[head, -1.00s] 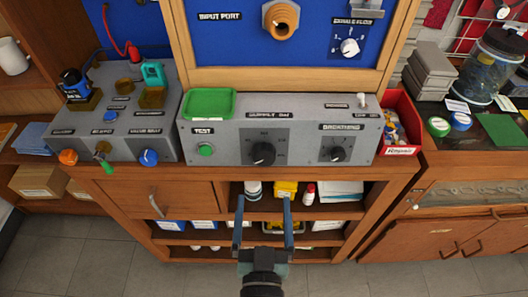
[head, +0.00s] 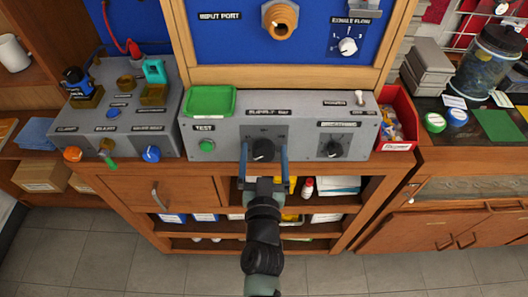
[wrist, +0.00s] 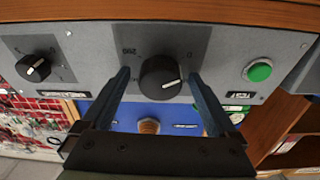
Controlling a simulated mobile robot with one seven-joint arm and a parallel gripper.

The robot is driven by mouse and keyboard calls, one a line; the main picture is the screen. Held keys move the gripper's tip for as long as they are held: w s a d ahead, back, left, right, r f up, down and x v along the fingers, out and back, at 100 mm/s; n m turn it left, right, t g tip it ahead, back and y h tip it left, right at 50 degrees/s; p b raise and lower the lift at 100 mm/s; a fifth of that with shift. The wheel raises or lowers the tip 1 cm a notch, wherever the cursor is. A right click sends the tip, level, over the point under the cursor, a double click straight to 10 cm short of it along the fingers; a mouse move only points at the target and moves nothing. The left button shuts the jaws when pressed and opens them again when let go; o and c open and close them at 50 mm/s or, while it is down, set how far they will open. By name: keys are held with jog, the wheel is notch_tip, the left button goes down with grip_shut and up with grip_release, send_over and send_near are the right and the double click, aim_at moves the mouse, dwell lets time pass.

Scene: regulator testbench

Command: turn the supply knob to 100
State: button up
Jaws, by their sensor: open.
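The supply knob (head: 263,149) is a black dial on a dark square plate on the front of the grey control box (head: 225,137). In the wrist view the supply knob (wrist: 160,77) shows between my fingers, with a white pointer line on its face. My gripper (head: 264,150) is open, with one blue finger on each side of the knob. In the wrist view my gripper (wrist: 160,85) has a gap between each finger and the knob. I cannot tell if the fingertips reach past the knob's face. The scale numbers are too small to read surely.
A green TEST button (head: 206,146) and a breathing knob (head: 333,148) flank the supply knob on the box. A green tray (head: 209,101) sits on top. A red bin (head: 396,120) stands at the right. Shelves lie below.

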jog(key=c, duration=1.4)
jog(key=shift+r+p, duration=0.1)
jog(key=shift+p, duration=0.2)
